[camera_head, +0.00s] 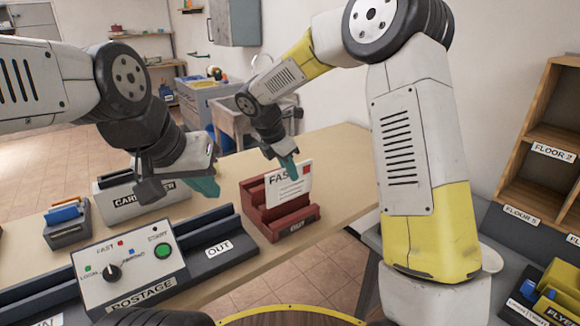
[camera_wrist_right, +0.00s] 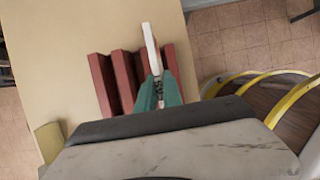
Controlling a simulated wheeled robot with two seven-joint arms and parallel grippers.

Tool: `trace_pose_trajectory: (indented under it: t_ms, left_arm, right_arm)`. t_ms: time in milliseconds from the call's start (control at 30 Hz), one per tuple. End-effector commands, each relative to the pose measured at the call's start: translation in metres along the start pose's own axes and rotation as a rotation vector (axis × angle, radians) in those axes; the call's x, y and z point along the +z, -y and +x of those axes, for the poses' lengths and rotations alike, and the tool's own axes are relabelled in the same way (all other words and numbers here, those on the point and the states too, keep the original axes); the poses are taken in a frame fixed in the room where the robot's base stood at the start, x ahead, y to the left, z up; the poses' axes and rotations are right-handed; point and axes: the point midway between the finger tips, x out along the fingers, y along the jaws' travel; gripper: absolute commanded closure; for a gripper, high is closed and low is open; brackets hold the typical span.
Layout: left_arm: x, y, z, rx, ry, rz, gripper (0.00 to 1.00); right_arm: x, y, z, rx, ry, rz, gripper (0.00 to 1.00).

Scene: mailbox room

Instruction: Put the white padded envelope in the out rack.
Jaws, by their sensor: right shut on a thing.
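In the right wrist view the envelope (camera_wrist_right: 151,48) shows edge-on between the teal fingers of the right gripper (camera_wrist_right: 158,93), over the right-hand slot of the ribbed rack (camera_wrist_right: 101,80). Whether it touches the slot's bottom is hidden. My left gripper (camera_head: 205,187) hangs over the table near the carrier box; its finger gap cannot be made out.
A postage machine (camera_head: 127,272) with a dial and green button stands front left, its grey "OUT" track (camera_head: 222,252) running toward the rack. A white carrier box (camera_head: 140,200) and a small dark tray (camera_head: 68,232) lie behind. Wooden floor shelves (camera_head: 545,133) stand right. The table right of the rack is clear.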

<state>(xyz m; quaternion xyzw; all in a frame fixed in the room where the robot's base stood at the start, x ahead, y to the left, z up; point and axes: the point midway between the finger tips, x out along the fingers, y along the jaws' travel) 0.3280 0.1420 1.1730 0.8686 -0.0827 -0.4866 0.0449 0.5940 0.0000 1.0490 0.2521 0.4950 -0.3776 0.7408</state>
Motion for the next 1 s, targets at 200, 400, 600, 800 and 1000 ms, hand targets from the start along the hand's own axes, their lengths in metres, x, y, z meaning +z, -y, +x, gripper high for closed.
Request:
trace_pose_trajectory:
  t_ms: [200, 400, 600, 800, 1000]
  left_arm:
    - [0.000, 0.000, 0.000, 0.000, 0.000, 0.000, 1.00]
    - [0.000, 0.000, 0.000, 0.000, 0.000, 0.000, 1.00]
    - [0.000, 0.000, 0.000, 0.000, 0.000, 0.000, 1.00]
    - [0.000, 0.000, 0.000, 0.000, 0.000, 0.000, 1.00]
    - [0.000, 0.000, 0.000, 0.000, 0.000, 0.000, 1.00]
  right_arm:
    - [-0.002, 0.000, 0.004, 0.000, 0.000, -0.001, 1.00]
    - [-0.006, 0.000, 0.015, 0.000, 0.001, 0.000, 1.00]
    - [-0.011, 0.000, 0.026, -0.001, 0.000, -0.001, 1.00]
    - [-0.015, 0.000, 0.036, 0.001, 0.000, 0.000, 1.00]
    - [-0.016, -0.001, 0.039, 0.001, 0.000, 0.001, 1.00]
